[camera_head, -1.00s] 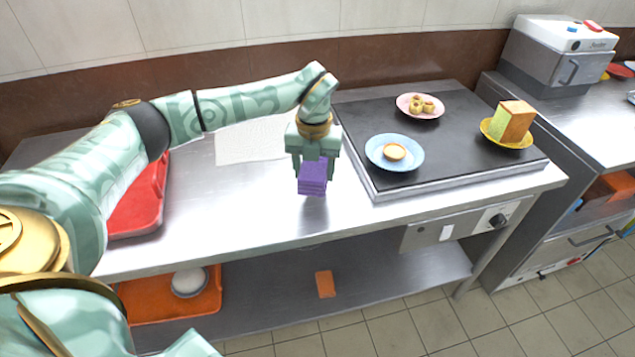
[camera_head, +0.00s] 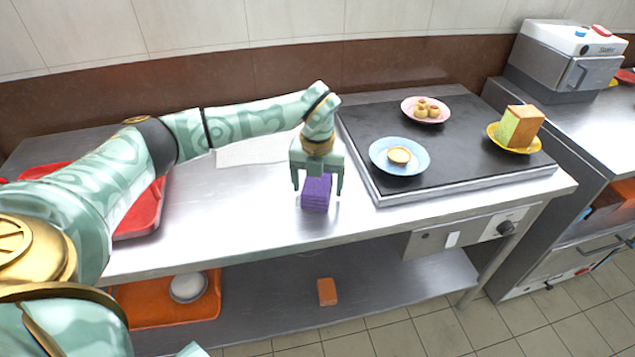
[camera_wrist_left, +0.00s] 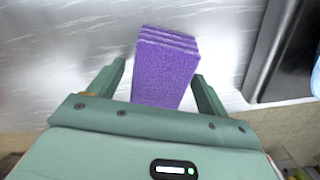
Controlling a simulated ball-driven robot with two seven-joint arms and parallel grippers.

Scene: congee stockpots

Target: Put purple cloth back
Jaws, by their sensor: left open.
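The purple cloth (camera_head: 317,194) is a folded, layered block on the steel table, left of the black griddle. My left gripper (camera_head: 318,190) is open right over it, with one finger on each side. In the left wrist view the purple cloth (camera_wrist_left: 166,68) lies between the two spread fingers of the left gripper (camera_wrist_left: 160,80), with gaps on both sides. Its near end is hidden by the gripper body. My right gripper is not in view.
A black griddle (camera_head: 450,125) holds a blue plate (camera_head: 378,163), a pink plate and a yellow plate. A red tray (camera_head: 142,222) lies at the left. A white mat (camera_head: 250,153) is behind the arm. The table between tray and cloth is clear.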

